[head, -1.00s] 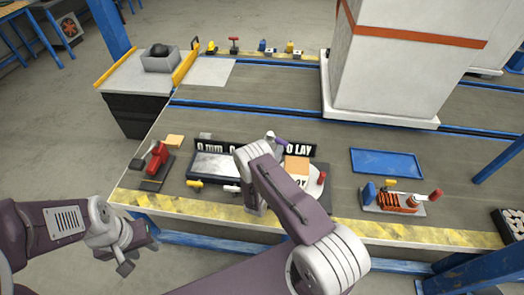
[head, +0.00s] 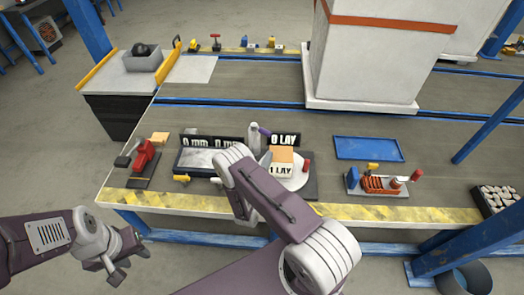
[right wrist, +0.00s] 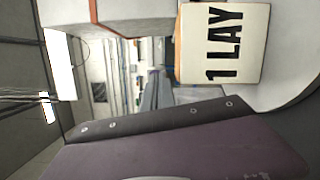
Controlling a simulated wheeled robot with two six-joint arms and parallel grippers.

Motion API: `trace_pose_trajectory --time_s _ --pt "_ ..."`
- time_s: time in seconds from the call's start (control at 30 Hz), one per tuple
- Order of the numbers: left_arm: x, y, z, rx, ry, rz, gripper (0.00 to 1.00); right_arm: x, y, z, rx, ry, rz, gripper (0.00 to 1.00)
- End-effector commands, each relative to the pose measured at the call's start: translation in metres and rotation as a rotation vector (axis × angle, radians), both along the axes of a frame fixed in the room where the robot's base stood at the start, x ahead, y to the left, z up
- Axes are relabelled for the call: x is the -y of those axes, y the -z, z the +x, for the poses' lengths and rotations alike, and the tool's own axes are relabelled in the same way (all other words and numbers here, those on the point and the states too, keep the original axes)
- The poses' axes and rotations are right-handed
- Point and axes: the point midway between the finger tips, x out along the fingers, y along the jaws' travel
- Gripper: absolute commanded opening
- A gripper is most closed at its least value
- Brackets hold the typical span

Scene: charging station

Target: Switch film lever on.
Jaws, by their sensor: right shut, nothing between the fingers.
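A station at the table's near side carries a boxed block marked "1 LAY" (head: 281,161) on a round white plate (head: 292,181). A red knob (head: 306,165) stands at its right and a grey post with a purple part (head: 265,130) behind. A yellow lever (head: 181,178) and a white lever (head: 215,181) are at the front left. I cannot tell which is the film lever. My right gripper (head: 238,210) is shut and empty, mostly hidden behind my forearm. The right wrist view shows the block (right wrist: 222,45) close up. My left gripper (head: 121,262) is open and empty, off the table's front.
A red clamp device (head: 143,156) stands at the left. A blue tray (head: 367,148) and an orange-coil device (head: 378,184) are at the right. A tall white block (head: 365,60) stands behind.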

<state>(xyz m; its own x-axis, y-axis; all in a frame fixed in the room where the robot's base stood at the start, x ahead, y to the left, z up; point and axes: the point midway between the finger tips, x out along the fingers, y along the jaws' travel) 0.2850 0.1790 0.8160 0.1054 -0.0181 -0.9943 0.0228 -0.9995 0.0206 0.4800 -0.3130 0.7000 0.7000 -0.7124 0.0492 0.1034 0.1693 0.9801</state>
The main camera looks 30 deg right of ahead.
Motion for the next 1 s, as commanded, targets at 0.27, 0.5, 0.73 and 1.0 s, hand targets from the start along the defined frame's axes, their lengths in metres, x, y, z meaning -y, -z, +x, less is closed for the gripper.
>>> trace_pose_trajectory --time_s 0.27,0.5,0.73,1.0 --pt "0.000 -0.005 0.000 0.000 0.000 0.000 0.36 0.010 0.002 -0.037 -0.002 -0.001 -0.001 0.00" --pt "0.000 -0.005 0.000 -0.001 0.000 0.000 0.36 0.010 0.003 -0.041 0.000 -0.002 0.001 0.00" --pt "0.000 -0.005 0.000 -0.001 0.000 0.000 0.36 0.010 0.003 -0.040 0.000 -0.002 0.000 0.00" --pt "0.000 -0.024 0.000 -0.001 0.000 0.000 0.36 0.013 -0.049 -0.020 0.089 0.015 0.014 0.00"
